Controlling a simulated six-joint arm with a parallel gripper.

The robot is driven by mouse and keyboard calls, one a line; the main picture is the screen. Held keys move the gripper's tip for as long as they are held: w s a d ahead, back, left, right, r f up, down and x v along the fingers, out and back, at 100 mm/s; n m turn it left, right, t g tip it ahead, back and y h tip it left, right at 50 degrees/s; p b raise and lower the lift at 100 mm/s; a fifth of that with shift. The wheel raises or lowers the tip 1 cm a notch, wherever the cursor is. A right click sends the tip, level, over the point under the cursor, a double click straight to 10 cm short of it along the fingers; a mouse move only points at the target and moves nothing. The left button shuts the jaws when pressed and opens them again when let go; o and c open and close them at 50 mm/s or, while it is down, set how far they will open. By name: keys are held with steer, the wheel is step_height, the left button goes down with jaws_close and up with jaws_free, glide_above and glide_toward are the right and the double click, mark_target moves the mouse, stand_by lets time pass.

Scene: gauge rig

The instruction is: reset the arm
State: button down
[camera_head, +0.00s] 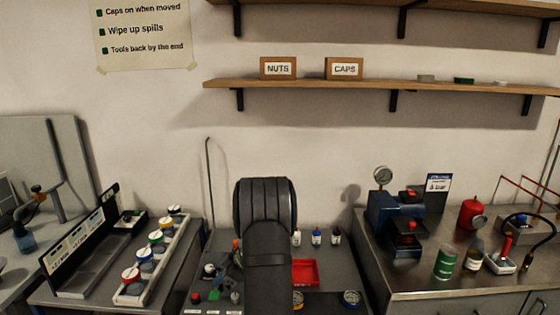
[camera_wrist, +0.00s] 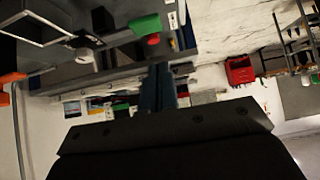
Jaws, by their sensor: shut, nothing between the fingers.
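My arm rises in the middle of the head view in front of the centre bench (camera_head: 215,270), and it hides my gripper there. In the wrist view my gripper (camera_wrist: 158,72) shows as dark fingers beyond the wide black palm. The fingers are together with nothing between them. The wrist view looks tilted, with furniture and shelves at odd angles. No object is in contact with the fingers as far as I can see.
The centre bench holds a red tray (camera_head: 305,272), small bottles (camera_head: 316,237) and gauges (camera_head: 350,298). A rack of coloured-lid jars (camera_head: 146,262) stands left. On the right bench are a blue gauge press (camera_head: 397,222), a green can (camera_head: 445,263) and a red canister (camera_head: 471,213). A shelf (camera_head: 380,83) spans the wall.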

steer(key=v, duration=0.5)
steer(key=shift+w+d, duration=0.1)
steer(key=shift+w, duration=0.25)
